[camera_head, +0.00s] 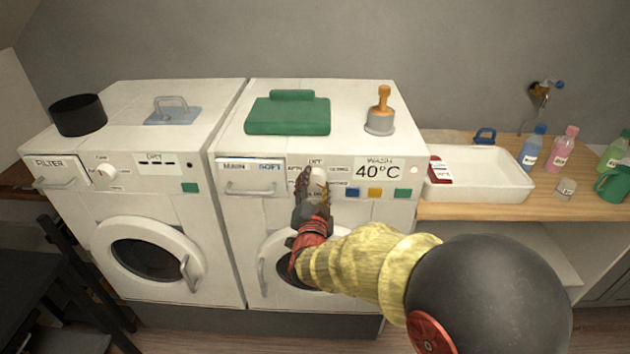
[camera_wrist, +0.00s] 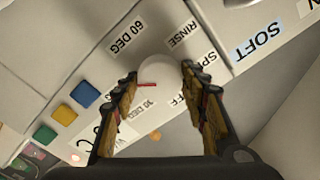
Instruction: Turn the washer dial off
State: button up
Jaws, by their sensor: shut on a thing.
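The washer (camera_head: 235,215) is the right-hand white machine, with a "WASH 40°C" panel. Its white round dial (camera_head: 318,175) sits mid-panel, and it also shows in the wrist view (camera_wrist: 158,70). My gripper (camera_head: 315,190) has its fingers on either side of the dial and is shut on it; the fingers also show in the wrist view (camera_wrist: 159,75). A red pointer mark on the dial points left in the wrist view, between the "60 DEG" and "30 DEG" labels. "RINSE" and a partly hidden label ending in "FF" are on the right side.
The dryer (camera_head: 75,205) stands to the left with its own dial (camera_head: 106,171). Blue, yellow and green buttons (camera_head: 375,192) are right of the washer dial. A detergent drawer (camera_head: 250,178) is left of it. A sink (camera_head: 480,175) is at the right.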

jog(key=n+p, duration=0.3)
jog(key=n, duration=0.3)
jog(key=shift+n, duration=0.3)
jog(key=n+p, duration=0.3)
jog(key=n, duration=0.3)
jog(key=shift+p, duration=0.35)
jog(key=n+p, duration=0.3)
jog(key=n, duration=0.3)
jog(key=shift+n+p, duration=0.3)
jog(key=n+p, duration=0.3)
jog(key=n, duration=0.3)
jog(key=shift+n, duration=0.3)
jog(key=o, duration=1.1)
jog(key=shift+o, duration=0.3)
